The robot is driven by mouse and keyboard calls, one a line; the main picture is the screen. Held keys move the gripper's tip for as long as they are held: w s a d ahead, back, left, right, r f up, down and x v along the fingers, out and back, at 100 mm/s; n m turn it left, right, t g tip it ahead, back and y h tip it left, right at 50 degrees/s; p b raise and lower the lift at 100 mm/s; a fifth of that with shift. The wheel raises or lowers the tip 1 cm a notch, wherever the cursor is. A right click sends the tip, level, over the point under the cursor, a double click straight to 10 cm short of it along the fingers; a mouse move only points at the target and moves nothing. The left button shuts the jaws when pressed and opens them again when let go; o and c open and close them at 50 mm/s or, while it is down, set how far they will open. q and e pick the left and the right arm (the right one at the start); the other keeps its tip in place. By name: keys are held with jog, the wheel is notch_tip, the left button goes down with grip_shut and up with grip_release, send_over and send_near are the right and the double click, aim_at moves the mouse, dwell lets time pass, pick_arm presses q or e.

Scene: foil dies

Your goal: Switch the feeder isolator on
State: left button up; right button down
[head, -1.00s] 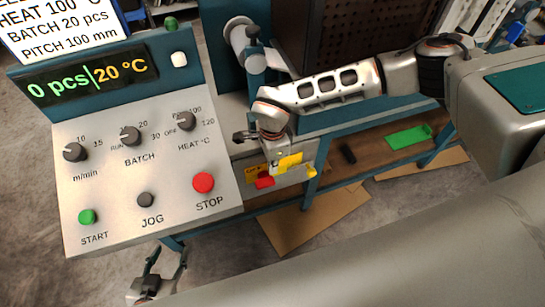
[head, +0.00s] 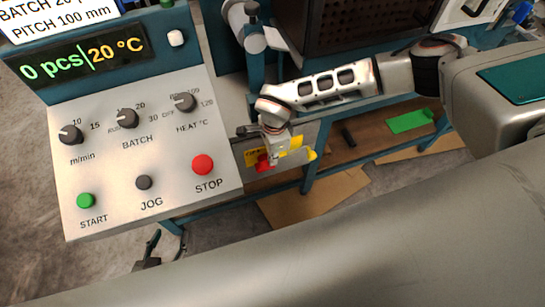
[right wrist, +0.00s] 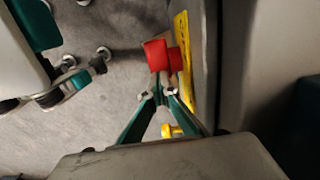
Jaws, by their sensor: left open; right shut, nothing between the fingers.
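The feeder isolator's red handle (head: 263,163) sits by a yellow plate (head: 253,157) on the cabinet side, right of the control panel. In the right wrist view the red handle (right wrist: 160,55) stands out from the yellow plate (right wrist: 184,60). My right gripper (head: 272,157) is shut and empty, its tips (right wrist: 158,91) close to the handle's near side. I cannot tell whether they touch it. My left gripper (head: 150,250) is open, low at the left below the panel and partly hidden by my own body.
The control panel (head: 110,215) with knobs, green START (head: 85,200) and red STOP (head: 203,165) buttons stands left of the right gripper. A yellow knob (right wrist: 171,131) is beside the right fingers. A green tray (head: 411,121) lies on the shelf at right.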

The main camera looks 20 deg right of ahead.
jog(key=shift+d+f+y+b, duration=0.2)
jog(key=shift+d+y+b, duration=0.1)
jog(key=shift+y, duration=0.4)
jog(key=shift+d+f+y+b, duration=0.15)
jog(key=shift+d+f+y, duration=0.1)
jog(key=shift+y, duration=0.45)
jog(key=shift+s+d+f+y+b, duration=0.1)
jog(key=shift+y+b, duration=0.2)
jog(key=shift+y, duration=0.2)
jog(key=shift+f+y, duration=0.1)
jog(key=shift+y, duration=0.2)
jog(key=shift+d+f, duration=0.2)
jog(key=shift+d, duration=0.05)
jog(key=shift+f, duration=0.1)
dwell(0.4)
jog(key=shift+d+f, duration=0.1)
jog(key=shift+f, duration=0.05)
dwell(0.8)
dwell(0.6)
dwell(0.3)
